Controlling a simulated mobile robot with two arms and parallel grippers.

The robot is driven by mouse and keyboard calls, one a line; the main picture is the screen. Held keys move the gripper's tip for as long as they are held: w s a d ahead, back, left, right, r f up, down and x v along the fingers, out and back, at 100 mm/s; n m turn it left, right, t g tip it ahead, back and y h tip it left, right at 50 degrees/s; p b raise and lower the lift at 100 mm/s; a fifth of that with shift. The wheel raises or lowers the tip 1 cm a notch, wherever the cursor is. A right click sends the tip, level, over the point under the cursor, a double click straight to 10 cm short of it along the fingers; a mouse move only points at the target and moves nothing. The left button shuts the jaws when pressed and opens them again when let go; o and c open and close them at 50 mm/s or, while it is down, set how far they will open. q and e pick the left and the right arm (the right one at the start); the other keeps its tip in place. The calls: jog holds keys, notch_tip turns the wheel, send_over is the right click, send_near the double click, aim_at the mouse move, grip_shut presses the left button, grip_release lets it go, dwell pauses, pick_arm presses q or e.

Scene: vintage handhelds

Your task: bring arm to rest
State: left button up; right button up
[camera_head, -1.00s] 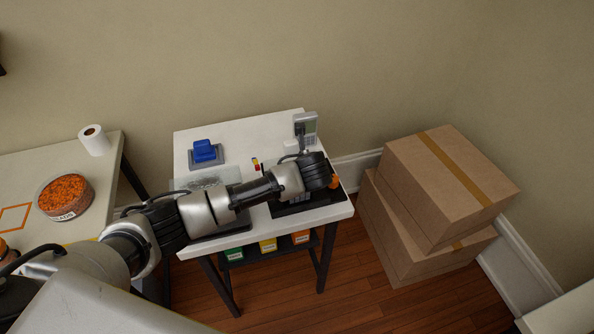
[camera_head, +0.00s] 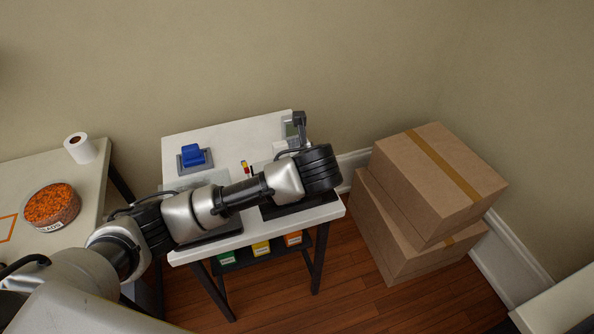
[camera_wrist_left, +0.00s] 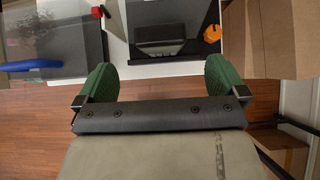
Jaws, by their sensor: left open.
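My left arm (camera_head: 230,195) reaches in the head view from the lower left across the small white table. Its black wrist end hangs over the table's right side and hides its own fingers there. In the left wrist view the two green fingers of my left gripper (camera_wrist_left: 159,78) stand wide apart, with nothing between them. Below and between them show the white table's edge and the wooden floor. My right gripper is in neither view.
The small white table (camera_head: 230,134) holds a blue item (camera_head: 193,154) on a grey base, and dark mats. An orange piece (camera_wrist_left: 212,33) lies near the gripper. Stacked cardboard boxes (camera_head: 420,190) stand right. A bowl of orange bits (camera_head: 52,205) is left.

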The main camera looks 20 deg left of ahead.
pick_arm(q)
jog(key=shift+s+d+r, duration=0.15)
jog(key=shift+s+r, duration=0.1)
jog(key=shift+r, duration=0.05)
